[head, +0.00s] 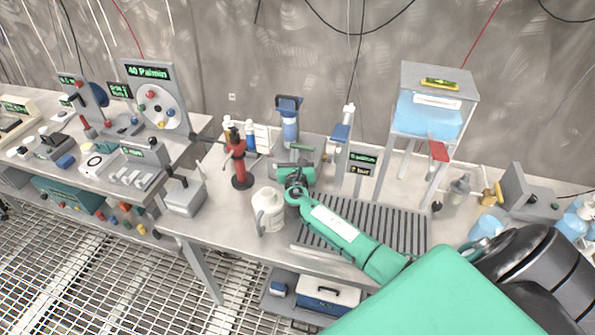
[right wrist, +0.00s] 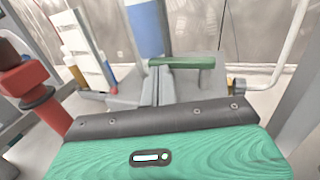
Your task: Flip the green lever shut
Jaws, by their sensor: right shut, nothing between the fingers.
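The green lever (head: 302,148) is a short bar at the middle back of the bench, just beyond my right gripper. In the right wrist view the lever (right wrist: 182,62) lies level across the upper middle, on a grey fitting below a blue cylinder. My right gripper (head: 294,174) is shut and empty, a little in front of the lever. In that view the gripper's green body and dark edge fill the bottom, and hide the lower part of the fitting. My left gripper is not in view.
A blue filter housing (head: 289,127) stands behind. A sign (head: 361,165) and a raised water tank (head: 427,113) stand to the right. A ribbed grate (head: 400,222) lies under my right arm.

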